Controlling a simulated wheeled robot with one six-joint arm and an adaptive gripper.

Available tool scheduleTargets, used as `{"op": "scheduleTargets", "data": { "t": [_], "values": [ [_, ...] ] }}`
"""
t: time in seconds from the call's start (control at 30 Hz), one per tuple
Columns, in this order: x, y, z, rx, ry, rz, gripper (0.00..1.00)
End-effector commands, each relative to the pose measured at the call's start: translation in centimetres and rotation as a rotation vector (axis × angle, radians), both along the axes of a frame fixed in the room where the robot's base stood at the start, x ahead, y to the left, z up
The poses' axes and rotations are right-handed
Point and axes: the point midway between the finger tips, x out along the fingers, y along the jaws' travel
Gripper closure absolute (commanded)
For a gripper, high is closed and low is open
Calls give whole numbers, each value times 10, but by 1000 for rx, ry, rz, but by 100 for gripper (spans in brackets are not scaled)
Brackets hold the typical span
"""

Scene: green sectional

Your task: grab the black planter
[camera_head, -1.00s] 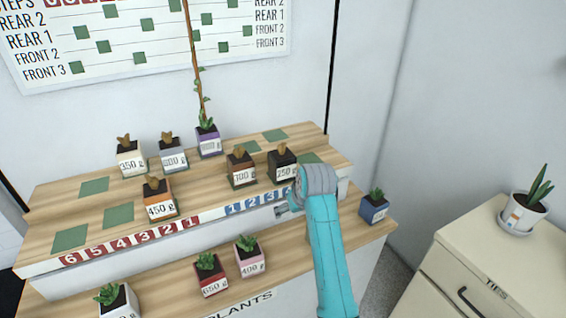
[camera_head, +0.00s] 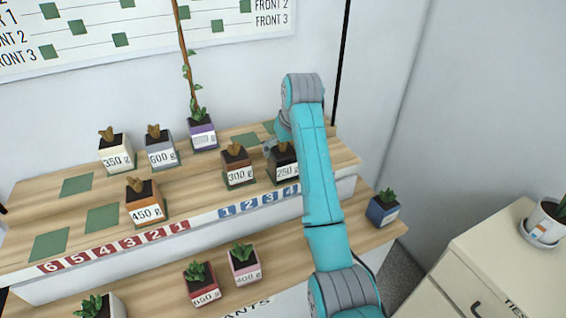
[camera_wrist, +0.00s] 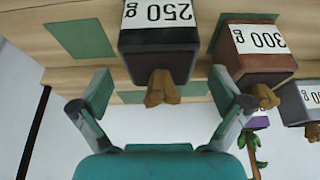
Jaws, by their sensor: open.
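The black planter (camera_head: 282,158) labelled 250 g stands on the upper wooden shelf, right of the brown 300 g planter (camera_head: 238,166). My arm partly covers its right side in the head view. In the wrist view the black planter (camera_wrist: 158,45) appears upside down at top centre, with a brown plant on it. My gripper (camera_wrist: 161,90) is open and empty, its two fingers spread to either side of the planter's plant. The 300 g planter (camera_wrist: 256,58) is close beside the right finger in that view.
The grey 600 g (camera_head: 161,148), white 350 g (camera_head: 115,154), orange 450 g (camera_head: 145,203) and purple (camera_head: 202,134) planters stand further left. A blue planter (camera_head: 383,210) is on the lower shelf at right. Green squares mark bare shelf spots.

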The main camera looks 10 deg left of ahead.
Motion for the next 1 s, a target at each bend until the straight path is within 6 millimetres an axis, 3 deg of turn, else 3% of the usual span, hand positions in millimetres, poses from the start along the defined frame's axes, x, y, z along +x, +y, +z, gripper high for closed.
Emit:
{"op": "scheduleTargets", "data": {
  "t": [0.43,0.77,1.0],
  "values": [
    [16,11,-44,0,0,0,0],
    [18,12,-50,1,-2,0,0],
    [18,12,-50,1,-2,0,60]
  ]
}}
